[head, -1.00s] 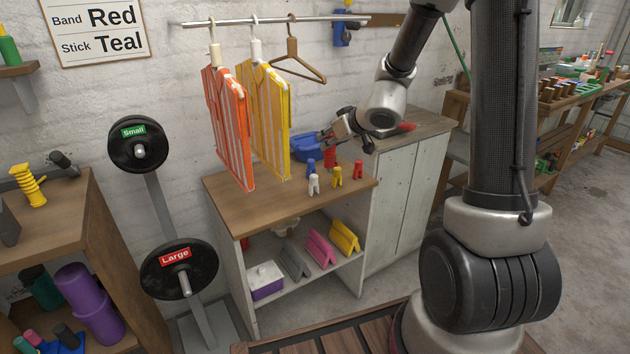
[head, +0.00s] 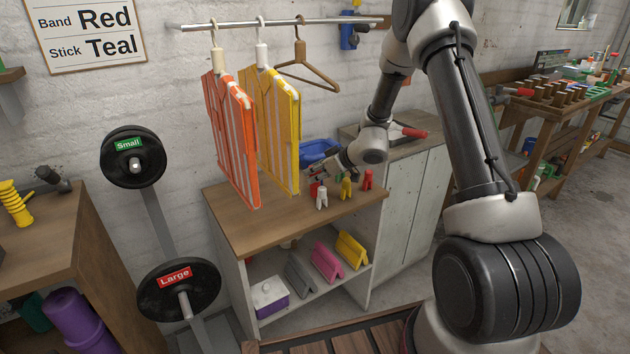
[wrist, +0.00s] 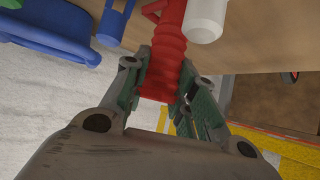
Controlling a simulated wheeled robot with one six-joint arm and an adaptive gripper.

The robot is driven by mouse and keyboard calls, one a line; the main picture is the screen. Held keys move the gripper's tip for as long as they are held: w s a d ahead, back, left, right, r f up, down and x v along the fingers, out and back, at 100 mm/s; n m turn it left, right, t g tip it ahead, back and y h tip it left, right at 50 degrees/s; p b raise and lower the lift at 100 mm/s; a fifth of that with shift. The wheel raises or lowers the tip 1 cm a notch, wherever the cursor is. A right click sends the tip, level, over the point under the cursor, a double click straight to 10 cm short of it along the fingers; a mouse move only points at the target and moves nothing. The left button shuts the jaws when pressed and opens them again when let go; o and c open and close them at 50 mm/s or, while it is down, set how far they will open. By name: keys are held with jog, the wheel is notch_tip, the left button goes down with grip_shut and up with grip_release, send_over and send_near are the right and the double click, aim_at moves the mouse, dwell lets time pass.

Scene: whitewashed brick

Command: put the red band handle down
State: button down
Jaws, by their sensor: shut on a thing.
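The red band handle (wrist: 168,55) is a red ribbed grip. In the wrist view it lies between the fingers of my gripper (wrist: 162,80), which is shut on it. In the head view my gripper (head: 330,172) is low over the wooden cabinet top (head: 245,220), right of the yellow striped bib. A bit of red (head: 314,189) shows below the gripper, beside a small white clip-shaped piece (head: 321,198). Whether the handle touches the cabinet top is not clear.
Small yellow (head: 346,188) and red (head: 367,180) pieces stand to the right. A blue bin (head: 318,150) is behind. Orange (head: 232,140) and yellow (head: 272,130) striped bibs hang close on the left. The front of the cabinet top is clear.

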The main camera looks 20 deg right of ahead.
jog(key=shift+f, duration=1.15)
jog(key=shift+f, duration=0.1)
jog(key=c, duration=1.2)
grip_release()
jog(key=shift+o, duration=0.2)
